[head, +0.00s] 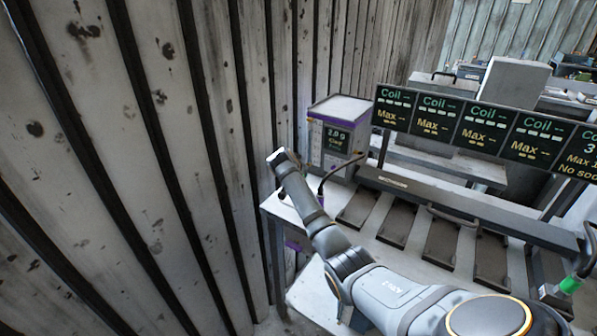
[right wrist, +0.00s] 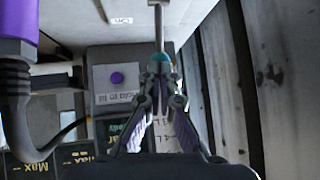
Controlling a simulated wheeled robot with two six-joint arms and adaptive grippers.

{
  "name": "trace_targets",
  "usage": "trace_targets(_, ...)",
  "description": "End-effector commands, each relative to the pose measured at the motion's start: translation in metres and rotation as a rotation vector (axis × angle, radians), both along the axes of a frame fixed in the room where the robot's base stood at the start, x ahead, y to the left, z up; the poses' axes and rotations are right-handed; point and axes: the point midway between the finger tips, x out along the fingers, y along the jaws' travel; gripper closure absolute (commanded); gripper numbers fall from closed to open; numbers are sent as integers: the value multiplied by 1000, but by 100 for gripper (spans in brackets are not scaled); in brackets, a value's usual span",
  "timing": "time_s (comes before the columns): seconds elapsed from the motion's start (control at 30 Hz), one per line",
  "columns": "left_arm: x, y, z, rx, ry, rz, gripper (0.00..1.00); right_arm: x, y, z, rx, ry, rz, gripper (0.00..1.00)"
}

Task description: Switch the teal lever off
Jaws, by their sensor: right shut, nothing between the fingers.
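A teal piece (right wrist: 162,58), probably the teal lever's knob, shows at the fingertips of my right gripper (right wrist: 160,70) in the right wrist view. A thin grey bar (right wrist: 158,25) runs up from it to the top edge. The right gripper's fingers are shut with nothing between them. The teal piece lies at or just behind the tips; I cannot tell whether they touch. In the head view my right arm reaches from the lower right towards the wall, and its fingers and the lever cannot be made out there. My left gripper is not in view.
A grey and purple box with a display (head: 336,138) stands on the bench beside the ribbed wall (head: 215,150). A row of Coil displays (head: 480,133) stands above several dark plates (head: 440,240). A green-handled tool (head: 570,285) is at the right. A purple button (right wrist: 117,78) shows in the wrist view.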

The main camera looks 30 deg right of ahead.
Motion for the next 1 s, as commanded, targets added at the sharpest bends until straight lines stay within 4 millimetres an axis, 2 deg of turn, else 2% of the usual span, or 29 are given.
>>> trace_targets(0.3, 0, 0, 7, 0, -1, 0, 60, 3, -8, -1, 39, 16, 0, 100)
trace_targets(1.0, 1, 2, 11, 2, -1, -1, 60, 4, -10, 2, 38, 17, 1, 100)
